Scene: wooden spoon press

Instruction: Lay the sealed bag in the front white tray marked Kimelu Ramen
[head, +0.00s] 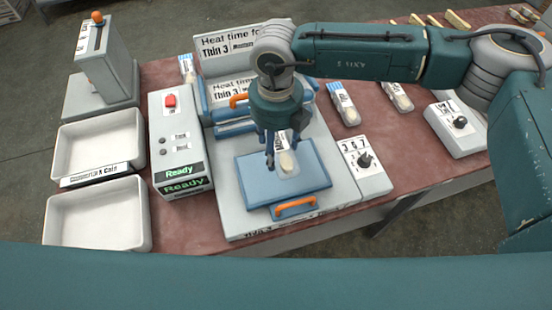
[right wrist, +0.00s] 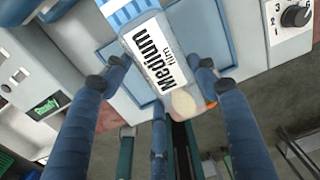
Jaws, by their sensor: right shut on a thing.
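A clear bag (head: 288,163) with a label reading Medium film is in my right gripper (head: 282,150), above the blue lower plate of the press. In the right wrist view the bag (right wrist: 160,55) has a blue-striped top end and a pale wooden piece near its lower end. The fingers of my right gripper (right wrist: 165,95) are shut on it. The front white tray (head: 143,213) is at the far left and looks empty. Its own marking does not show. My left gripper is not in view.
The back white tray (head: 58,148) bears a label ending in Cafe. A control box (head: 180,130) reading Ready stands between the trays and the press (head: 225,190). A dial box (head: 362,168) is right of the press. More bags (head: 344,104) lie behind.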

